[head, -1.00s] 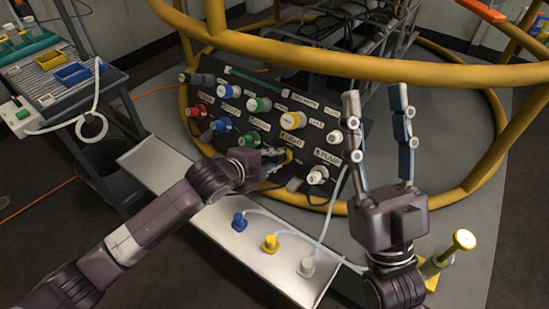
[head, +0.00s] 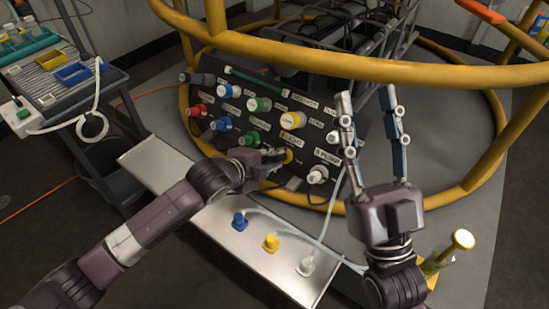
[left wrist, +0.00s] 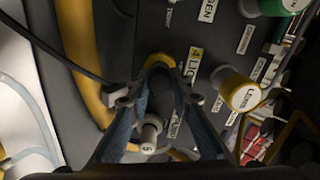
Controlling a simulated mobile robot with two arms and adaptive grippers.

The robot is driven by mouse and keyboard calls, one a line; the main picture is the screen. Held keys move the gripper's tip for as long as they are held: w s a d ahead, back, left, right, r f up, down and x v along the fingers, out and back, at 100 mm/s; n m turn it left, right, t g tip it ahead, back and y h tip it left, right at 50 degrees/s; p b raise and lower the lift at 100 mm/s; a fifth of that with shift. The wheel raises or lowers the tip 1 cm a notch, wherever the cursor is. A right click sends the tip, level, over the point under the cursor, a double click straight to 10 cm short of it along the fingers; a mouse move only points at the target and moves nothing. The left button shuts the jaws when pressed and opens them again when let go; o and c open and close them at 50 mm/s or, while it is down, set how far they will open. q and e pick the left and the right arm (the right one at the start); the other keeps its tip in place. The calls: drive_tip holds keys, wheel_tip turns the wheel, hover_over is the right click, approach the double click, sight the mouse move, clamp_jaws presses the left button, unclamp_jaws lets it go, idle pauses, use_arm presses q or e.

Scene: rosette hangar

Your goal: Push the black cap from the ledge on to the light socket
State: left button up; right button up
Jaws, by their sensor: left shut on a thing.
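The light socket is a yellow ring on the dark panel beside the "4 LIGHT" label, partly hidden behind my left gripper in the head view (head: 289,155). It also shows in the left wrist view (left wrist: 158,61). My left gripper (head: 274,160) is at this socket, its fingers shut on a dark thing that I take for the black cap (left wrist: 160,88). The cap lies in line with the yellow ring; shadow hides whether it is seated. My right gripper (head: 366,94) is open and empty, fingers pointing up, right of the panel.
The silver ledge (head: 185,192) below the panel carries blue (head: 239,221), yellow (head: 270,242) and white (head: 306,266) plugs with pale hoses. A white "5 PUMP" fitting (head: 317,174) sits close to my left gripper. A yellow rail (head: 350,66) crosses above the panel.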

use_arm(q)
drive_tip(key=shift+w+d, duration=0.1)
drive_tip(key=shift+w, duration=0.05)
use_arm(e)
drive_tip(key=shift+w+f, duration=0.15)
drive_tip(key=shift+w, duration=0.05)
use_arm(q)
drive_tip(key=shift+w+d+f, duration=0.1)
drive_tip(key=shift+w+f, duration=0.05)
drive_tip(key=shift+f, duration=0.05)
use_arm(e)
drive_tip(key=shift+w+a+f+g+h, duration=0.1)
drive_tip(key=shift+w+f+g+h, duration=0.3)
drive_tip(key=shift+w+f+g, duration=0.15)
use_arm(q)
drive_tip(key=shift+w+p, duration=0.1)
drive_tip(key=shift+p, duration=0.35)
use_arm(e)
drive_tip(key=shift+w+a+f+g, duration=0.1)
drive_tip(key=shift+w+f+g, duration=0.45)
drive_tip(key=shift+w+f, duration=0.35)
idle(2.2)
drive_tip(key=shift+s+f, duration=0.1)
drive_tip(key=shift+s, duration=0.05)
use_arm(q)
drive_tip(key=o, duration=1)
drive_tip(key=shift+c, duration=0.2)
drive_tip(key=v, duration=1.2)
